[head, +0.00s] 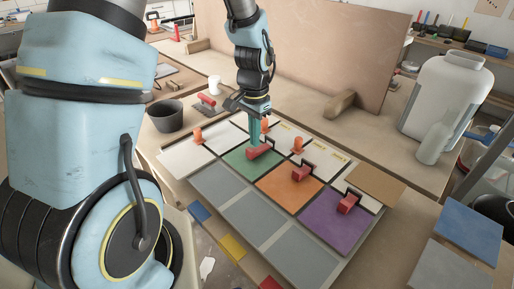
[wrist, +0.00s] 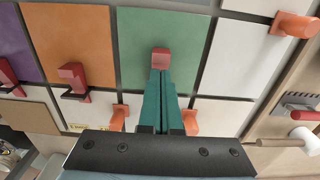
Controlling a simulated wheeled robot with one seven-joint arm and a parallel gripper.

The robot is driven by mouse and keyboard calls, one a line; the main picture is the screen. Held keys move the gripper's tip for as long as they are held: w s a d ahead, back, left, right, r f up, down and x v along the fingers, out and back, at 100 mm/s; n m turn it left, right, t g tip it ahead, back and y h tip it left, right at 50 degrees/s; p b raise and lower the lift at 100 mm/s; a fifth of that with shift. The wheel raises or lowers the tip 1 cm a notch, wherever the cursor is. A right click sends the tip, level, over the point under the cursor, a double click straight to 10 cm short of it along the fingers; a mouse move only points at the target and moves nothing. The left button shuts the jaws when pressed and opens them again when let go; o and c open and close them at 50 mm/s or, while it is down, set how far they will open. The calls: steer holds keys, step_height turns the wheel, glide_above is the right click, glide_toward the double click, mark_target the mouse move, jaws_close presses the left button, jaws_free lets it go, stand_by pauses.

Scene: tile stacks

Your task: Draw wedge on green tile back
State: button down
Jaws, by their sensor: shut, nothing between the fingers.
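The green tile (head: 241,161) lies in the coloured row of the tile board, left of the orange tile (head: 283,190). It also shows in the wrist view (wrist: 137,35). A red wedge (head: 264,150) sits on the green tile, and its end shows just beyond my fingertips in the wrist view (wrist: 161,56). My gripper (head: 254,143) points down at the wedge with its teal fingers shut and empty. The fingertips (wrist: 161,71) are at the wedge; I cannot tell whether they touch it. The fingers hide part of the wedge.
Orange pegs (head: 197,134) stand along the white tiles. Grey tiles (head: 255,215) lie in front. A dark bowl (head: 165,116) and a white canister (head: 440,95) flank the board.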

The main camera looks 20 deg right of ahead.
steer(key=shift+r+p, duration=1.15)
steer(key=shift+r, duration=0.45)
steer(key=shift+d+r, duration=0.1)
step_height(320, 180, up, 10)
steer(key=r+b, duration=0.1)
steer(key=b, duration=0.2)
steer(key=s+a+f+n, duration=0.1)
steer(key=a+n, duration=0.4)
steer(key=a, duration=0.6)
steer(key=s+a+f+n+t, duration=0.1)
steer(key=a+n, duration=0.5)
steer(key=a, duration=0.6)
step_height(320, 180, down, 2)
steer(key=shift+s+f+t, duration=0.1)
steer(key=shift+s+t, duration=0.2)
steer(key=shift+s, duration=0.15)
